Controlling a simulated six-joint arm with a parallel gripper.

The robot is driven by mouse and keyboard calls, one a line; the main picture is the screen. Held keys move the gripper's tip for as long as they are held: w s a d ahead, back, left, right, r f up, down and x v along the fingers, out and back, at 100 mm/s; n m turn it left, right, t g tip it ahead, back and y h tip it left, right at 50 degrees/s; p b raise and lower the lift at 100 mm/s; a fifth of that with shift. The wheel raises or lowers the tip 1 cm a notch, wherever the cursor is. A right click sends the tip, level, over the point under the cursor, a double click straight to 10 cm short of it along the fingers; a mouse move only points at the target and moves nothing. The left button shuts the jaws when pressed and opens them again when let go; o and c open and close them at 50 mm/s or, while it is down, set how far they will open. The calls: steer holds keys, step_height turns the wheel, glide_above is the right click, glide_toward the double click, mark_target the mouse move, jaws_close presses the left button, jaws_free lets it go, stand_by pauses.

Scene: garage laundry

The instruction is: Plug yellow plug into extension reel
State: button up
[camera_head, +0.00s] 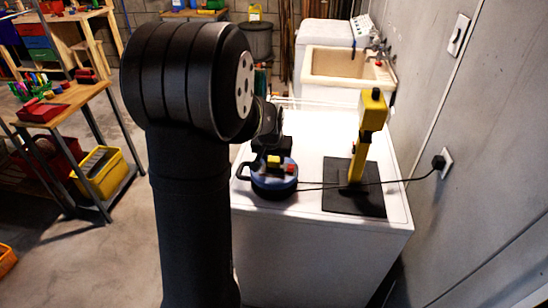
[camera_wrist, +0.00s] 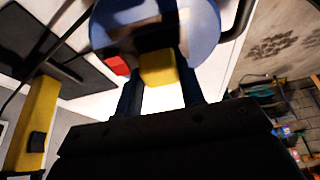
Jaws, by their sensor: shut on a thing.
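The extension reel (camera_head: 274,186) is a round blue reel with a dark handle, on the front left of the white worktop. In the wrist view the reel (camera_wrist: 205,25) fills the top middle. My gripper (camera_wrist: 160,88) is shut on the yellow plug (camera_wrist: 158,69), a finger on each side. The plug is against or just in front of the reel's face; I cannot tell whether it is seated. In the head view the plug (camera_head: 273,161) shows at the reel's top, below my gripper (camera_head: 272,148), which my arm partly hides. A red plug (camera_wrist: 118,65) sits beside it.
A yellow upright tool stand (camera_head: 358,165) on a black base (camera_head: 371,202) stands right of the reel. A black cable (camera_head: 400,182) runs from the reel past it to a wall socket (camera_head: 444,163). A sink (camera_head: 340,63) is behind.

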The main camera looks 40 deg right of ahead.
steer(key=shift+f, duration=0.6)
steer(key=o, duration=1)
steer(key=v, duration=1.7)
steer(key=shift+r, duration=0.3)
steer(key=x, duration=1.7)
steer(key=shift+s+a+r, duration=0.1)
